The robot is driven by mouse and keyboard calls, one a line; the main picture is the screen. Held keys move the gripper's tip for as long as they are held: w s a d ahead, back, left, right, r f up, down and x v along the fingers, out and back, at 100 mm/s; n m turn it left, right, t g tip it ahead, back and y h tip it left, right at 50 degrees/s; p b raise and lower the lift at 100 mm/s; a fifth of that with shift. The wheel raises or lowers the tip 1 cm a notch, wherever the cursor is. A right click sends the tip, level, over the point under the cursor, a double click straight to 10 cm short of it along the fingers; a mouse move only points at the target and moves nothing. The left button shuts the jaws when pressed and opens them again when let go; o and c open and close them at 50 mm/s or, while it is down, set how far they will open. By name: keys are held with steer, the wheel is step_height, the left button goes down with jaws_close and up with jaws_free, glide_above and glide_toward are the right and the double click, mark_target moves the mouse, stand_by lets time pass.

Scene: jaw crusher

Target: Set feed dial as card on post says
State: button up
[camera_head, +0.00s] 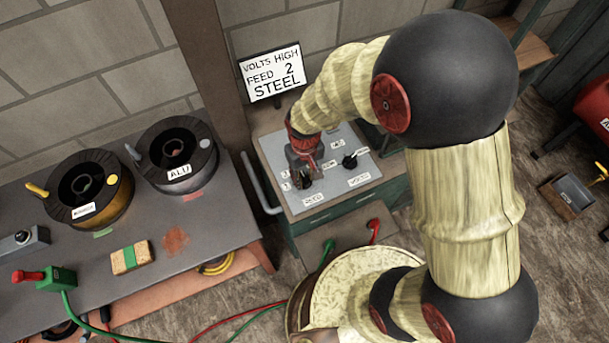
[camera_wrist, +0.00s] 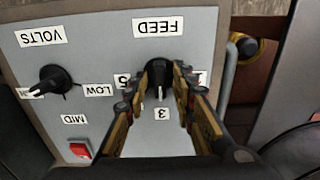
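The card (camera_head: 273,75) on the post reads "VOLTS HIGH, FEED 2, STEEL". The feed dial (camera_wrist: 158,78) is a black knob on the grey panel (camera_head: 347,190), beside the "FEED" label (camera_wrist: 161,28), which is upside down in the wrist view. Number labels surround it; the one below looks like a 3, and the side labels are partly hidden by fingers. Its pointer seems to face down in that view, but is unclear. My gripper (camera_wrist: 166,78) is open, with one finger on each side of the knob; contact is unclear. The volts dial (camera_wrist: 53,80) points toward a partly cut-off label.
A red switch (camera_wrist: 81,149) sits on the panel near the volts dial. A side rail (camera_head: 262,184) runs along the panel's left. The bench (camera_head: 215,225) at left holds wire spools (camera_head: 176,152) and a sponge (camera_head: 131,257). Red and green cables lie below.

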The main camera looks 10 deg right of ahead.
jaws_close()
stand_by(0.5)
steer(key=n+p, duration=0.2)
steer(key=n, duration=0.1)
steer(key=shift+r+n, duration=0.1)
steer(key=shift+n, duration=0.2)
steer(key=shift+n+p, duration=0.9)
steer(key=shift+n, duration=1.1)
steer(key=shift+o, duration=1)
jaws_free()
